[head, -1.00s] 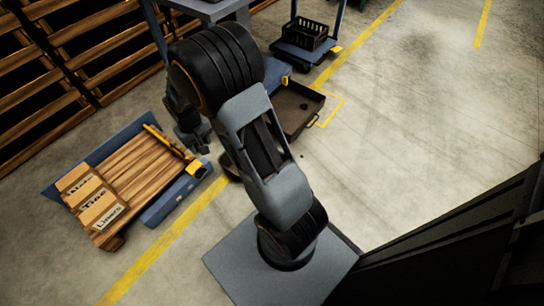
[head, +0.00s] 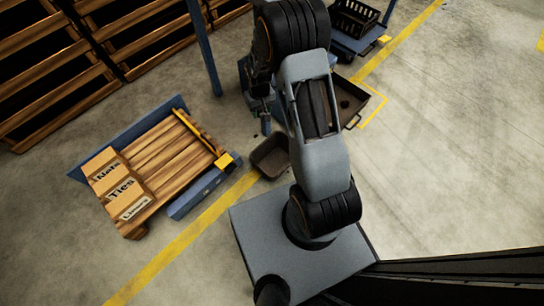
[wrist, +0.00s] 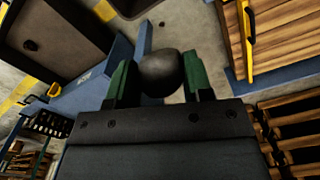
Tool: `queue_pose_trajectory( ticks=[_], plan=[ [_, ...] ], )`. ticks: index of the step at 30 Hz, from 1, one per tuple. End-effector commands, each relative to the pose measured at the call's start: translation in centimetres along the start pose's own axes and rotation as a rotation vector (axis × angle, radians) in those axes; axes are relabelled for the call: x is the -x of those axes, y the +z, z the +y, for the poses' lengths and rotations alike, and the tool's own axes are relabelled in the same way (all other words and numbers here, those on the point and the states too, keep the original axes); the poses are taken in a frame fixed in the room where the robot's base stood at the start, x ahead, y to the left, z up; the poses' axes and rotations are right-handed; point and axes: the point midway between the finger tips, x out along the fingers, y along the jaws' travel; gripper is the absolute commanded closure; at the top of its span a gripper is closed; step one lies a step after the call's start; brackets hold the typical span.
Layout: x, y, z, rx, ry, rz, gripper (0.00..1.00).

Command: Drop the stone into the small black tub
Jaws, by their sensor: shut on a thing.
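The stone (wrist: 159,74) is a dark grey, rounded lump. In the wrist view my gripper (wrist: 157,76) is shut on it, with a green finger pad on each side. The small black tub (head: 270,156) is a dark open container on the floor, beside the yellow line and left of my arm in the head view. Its inside looks empty. In the wrist view a dark rim at the top edge (wrist: 133,8) is probably this tub, mostly cut off beyond the stone. The stone does not show clearly in the head view.
A pallet (head: 165,155) with labelled boxes (head: 121,185) stands left of the tub. A large brown tray (head: 355,101) with a dark lump lies behind my arm. A black crate (head: 356,18) on a blue cart is at the back. Open floor lies to the right.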

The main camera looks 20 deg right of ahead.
Motion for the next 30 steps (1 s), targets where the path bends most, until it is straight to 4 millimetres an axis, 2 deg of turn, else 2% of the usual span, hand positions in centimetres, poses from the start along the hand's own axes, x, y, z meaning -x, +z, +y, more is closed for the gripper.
queue_pose_trajectory(
  ticks=[1,6,9,12,18,30],
  plan=[
    [-2.9,0.0,1.0,0.002,-0.001,-0.012,0.79],
    [-10.4,-0.1,3.7,0.024,-0.002,-0.008,0.79],
    [-14.1,0.5,4.9,0.035,-0.002,-0.007,0.79],
    [-17.0,1.1,5.7,0.045,-0.001,-0.004,0.79],
    [-20.2,1.9,6.5,0.057,0.000,-0.001,0.79],
    [-23.4,2.1,6.5,0.062,0.000,0.000,0.79]
  ],
)
